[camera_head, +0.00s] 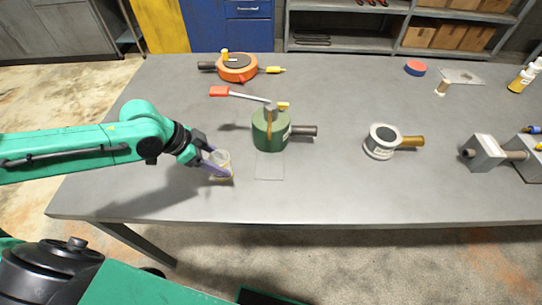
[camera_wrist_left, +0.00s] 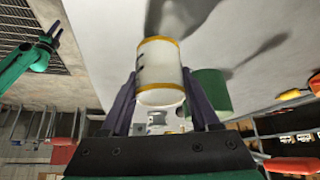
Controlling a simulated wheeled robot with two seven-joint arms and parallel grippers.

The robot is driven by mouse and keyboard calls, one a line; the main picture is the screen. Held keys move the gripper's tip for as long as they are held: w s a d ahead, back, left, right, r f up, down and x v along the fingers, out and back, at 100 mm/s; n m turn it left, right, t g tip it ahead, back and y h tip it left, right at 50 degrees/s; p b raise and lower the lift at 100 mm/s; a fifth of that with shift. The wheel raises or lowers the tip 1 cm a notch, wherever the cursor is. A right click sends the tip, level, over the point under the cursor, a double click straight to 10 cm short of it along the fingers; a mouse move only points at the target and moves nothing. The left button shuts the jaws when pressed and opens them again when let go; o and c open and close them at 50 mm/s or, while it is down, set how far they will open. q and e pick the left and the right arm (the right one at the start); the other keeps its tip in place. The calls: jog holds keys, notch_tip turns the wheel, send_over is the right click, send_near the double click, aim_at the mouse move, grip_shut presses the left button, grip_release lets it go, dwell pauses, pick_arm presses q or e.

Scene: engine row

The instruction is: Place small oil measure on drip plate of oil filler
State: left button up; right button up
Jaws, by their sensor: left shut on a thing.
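The small oil measure (camera_head: 221,160) is a pale, see-through cup with yellow bands. My left gripper (camera_head: 215,164) is shut around its sides; in the left wrist view the measure (camera_wrist_left: 160,72) sits between the two fingers. It looks roughly upright near the table's front left; I cannot tell whether its base touches the table. The oil filler (camera_head: 268,130) is a green cylinder with a red-tipped lever, right of the gripper. Its drip plate (camera_head: 269,167) seems to be the thin, empty square in front of it.
The grey table (camera_head: 320,195) is clear in front and between the filler and a white cup-like part (camera_head: 381,141) with a brown handle. An orange round part (camera_head: 237,68) lies behind the filler. Grey blocks (camera_head: 487,153) stand at the right.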

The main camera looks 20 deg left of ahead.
aim_at(228, 157)
pick_arm(q)
jog(key=d, duration=0.1)
jog(key=w+d, duration=0.1)
jog(key=d, duration=0.1)
jog(key=shift+w+r, duration=0.2)
jog(key=shift+w, duration=0.05)
jog(key=w+d, duration=0.2)
jog(key=w+d+p, duration=0.1)
jog(key=w+d, duration=0.1)
jog(key=w+d+p, duration=0.1)
jog(key=d, duration=0.2)
jog(key=shift+w, duration=0.4)
jog(key=f, duration=0.2)
jog(key=f+p, duration=0.1)
jog(key=shift+w+d+f, duration=0.2)
jog(key=shift+d+f, duration=0.2)
pick_arm(e)
jog(key=shift+s+a+r, duration=0.1)
jog(key=shift+s+r, duration=0.25)
jog(key=shift+r, duration=0.25)
jog(key=shift+s+a+r, duration=0.1)
jog(key=shift+s+r, duration=0.2)
jog(key=shift+r, duration=0.3)
pick_arm(q)
jog(key=shift+f, duration=0.1)
jog(key=o, duration=1.1)
